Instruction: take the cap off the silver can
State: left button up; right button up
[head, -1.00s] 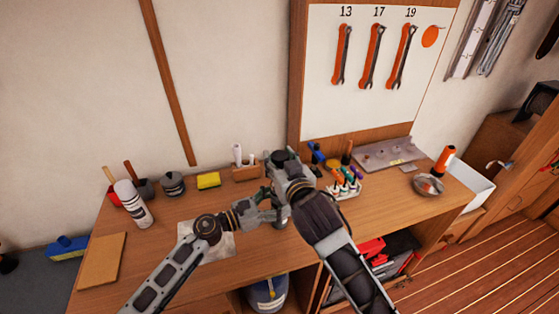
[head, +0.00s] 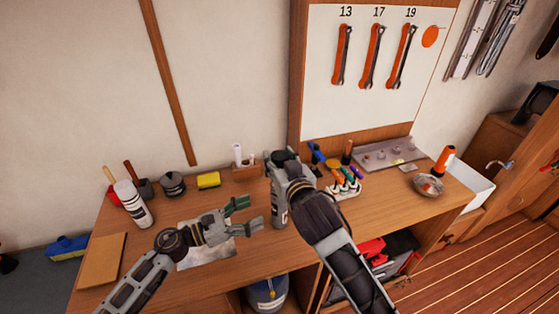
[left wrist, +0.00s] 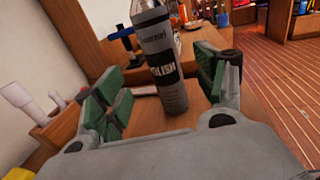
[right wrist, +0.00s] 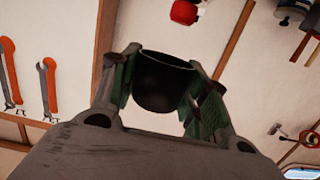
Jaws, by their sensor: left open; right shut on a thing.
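The silver can (head: 280,212) stands upright on the workbench, below my right gripper (head: 281,160). In the left wrist view the can (left wrist: 170,75) shows a dark band with the word "POLISH"; its top is cut off by the frame. My right gripper is shut on the dark cap (right wrist: 163,85), seen between its green pads in the right wrist view.
A grey sheet (head: 205,252) lies under my left gripper. Behind are a yellow sponge (head: 208,180) and a wooden holder (head: 246,173). A rack of coloured markers (head: 345,187) stands right of the can. A white spray can (head: 133,203) stands at the left.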

aim_at(279, 156)
pick_arm(q)
jog(key=shift+v, duration=1.05)
jog(key=shift+r, duration=0.15)
pick_arm(e)
jog(key=shift+r, duration=0.1)
pick_arm(q)
notch_tip(279, 156, up, 9)
jog(key=p, duration=0.9)
pick_arm(e)
notch_tip(279, 156, up, 9)
pick_arm(q)
jog(key=shift+r+p, duration=0.4)
jog(key=shift+p, duration=0.15)
pick_arm(e)
jog(key=shift+r, duration=0.45)
pick_arm(q)
jog(key=shift+s+f, duration=0.1)
pick_arm(e)
jog(key=shift+f, duration=0.15)
